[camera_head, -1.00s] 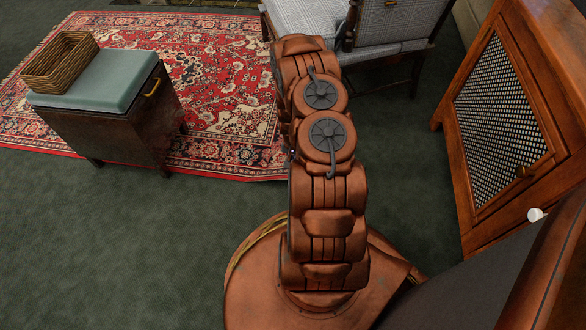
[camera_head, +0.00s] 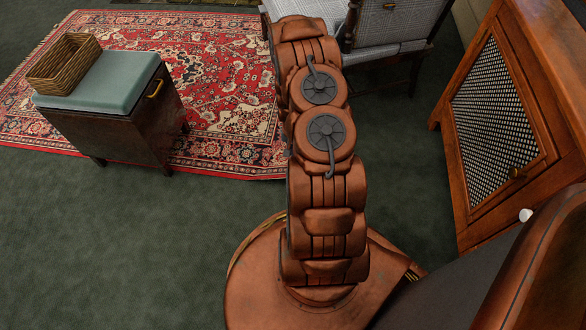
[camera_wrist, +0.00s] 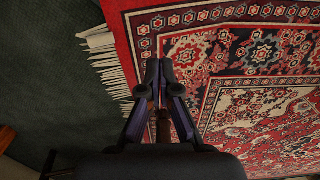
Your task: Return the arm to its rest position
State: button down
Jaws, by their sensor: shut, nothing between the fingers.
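My gripper (camera_wrist: 155,75) shows in the wrist view, with its two dark fingers together and nothing between them. It points down over the fringed edge of a red patterned rug (camera_wrist: 255,85). In the head view my copper-coloured arm (camera_head: 325,190) rises from my base and bends away toward the back. My gripper is hidden behind the arm there.
A dark wooden cabinet with a pale blue-green top (camera_head: 118,85) stands at left, with a wicker basket (camera_head: 65,65) on it. A grey plaid chair (camera_head: 390,20) is at the back. A lattice-front wooden cabinet (camera_head: 495,115) stands close at right. Green carpet (camera_head: 140,230) is clear at front left.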

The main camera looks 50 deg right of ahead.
dwell(0.6)
